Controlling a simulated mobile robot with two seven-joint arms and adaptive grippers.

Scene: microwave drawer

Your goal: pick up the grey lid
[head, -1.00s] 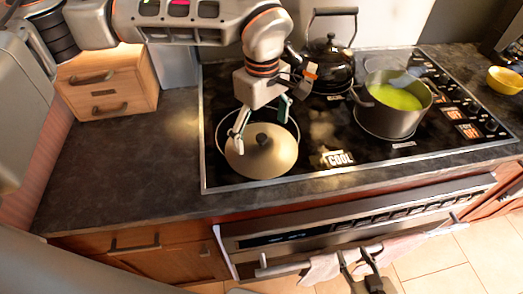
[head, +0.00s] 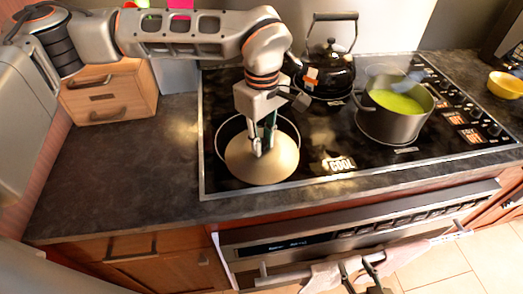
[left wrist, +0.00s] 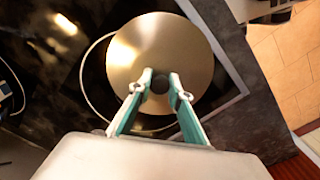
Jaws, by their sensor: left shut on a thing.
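The grey lid (head: 262,166) is a round, dull metallic disc with a dark knob at its centre. It lies over the front left burner ring of the cooktop, and I cannot tell whether it touches the surface. My left gripper (head: 262,150) points down at the lid's middle and is shut on its knob. In the left wrist view the lid (left wrist: 150,48) shows beyond the gripper (left wrist: 160,78), with the dark knob (left wrist: 160,84) between the two fingertips. At the bottom of the head view my right gripper (head: 366,280) is near the oven towels; its jaws are unclear.
A black kettle (head: 330,66) and a pot of green soup (head: 394,122) stand on the black cooktop (head: 318,132). A small wooden drawer box (head: 110,92) is at the left, and a yellow bowl (head: 504,84) at the far right. The counter (head: 110,175) left of the cooktop is clear.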

